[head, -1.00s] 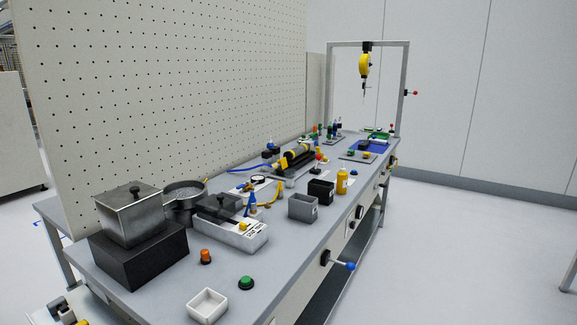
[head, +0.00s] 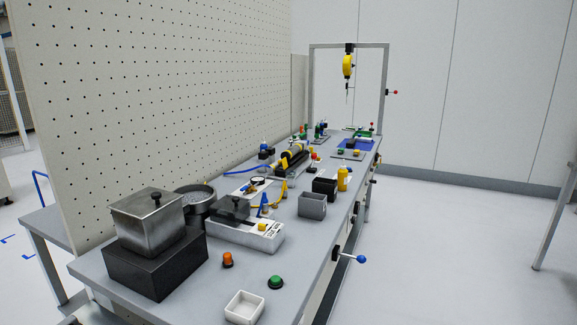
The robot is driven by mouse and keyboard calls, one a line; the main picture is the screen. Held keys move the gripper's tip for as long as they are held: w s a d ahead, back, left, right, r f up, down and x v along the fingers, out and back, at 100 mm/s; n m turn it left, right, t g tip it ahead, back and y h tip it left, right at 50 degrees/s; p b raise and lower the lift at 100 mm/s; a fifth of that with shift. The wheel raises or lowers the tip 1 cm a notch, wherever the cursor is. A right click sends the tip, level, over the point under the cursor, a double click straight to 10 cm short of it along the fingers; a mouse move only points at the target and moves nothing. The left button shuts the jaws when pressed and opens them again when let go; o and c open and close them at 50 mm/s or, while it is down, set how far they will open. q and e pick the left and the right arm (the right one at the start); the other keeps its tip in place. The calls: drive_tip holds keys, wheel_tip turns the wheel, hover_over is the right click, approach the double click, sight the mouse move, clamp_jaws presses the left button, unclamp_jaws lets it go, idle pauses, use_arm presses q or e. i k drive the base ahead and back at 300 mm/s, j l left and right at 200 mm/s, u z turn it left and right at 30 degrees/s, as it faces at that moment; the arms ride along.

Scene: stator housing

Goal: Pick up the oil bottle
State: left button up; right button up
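Neither of my grippers shows in the head view, and nothing is touching the bottle.
A grey bin (head: 312,205) stands in front of the black bin. A blue-knobbed lever (head: 361,259) sticks out from the bench's right side. A pegboard (head: 150,90) walls off the left. The floor (head: 460,250) right of the bench is clear.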

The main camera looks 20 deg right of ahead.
sight(343, 174)
drive_tip(key=i+j+z, duration=0.1)
drive_tip(key=j+z, duration=0.25)
drive_tip(key=j, duration=0.5)
drive_tip(key=j+z, duration=0.3)
drive_tip(key=j, duration=0.55)
drive_tip(key=i+j+z, duration=0.1)
drive_tip(key=j+z, duration=0.2)
drive_tip(key=j, duration=0.55)
drive_tip(key=j+z, duration=0.35)
drive_tip(key=j, duration=0.5)
drive_tip(key=j+z, duration=0.3)
drive_tip(key=j, duration=0.55)
drive_tip(key=i+j+z, duration=0.25)
drive_tip(key=i+j, duration=0.2)
drive_tip(key=j, duration=0.3)
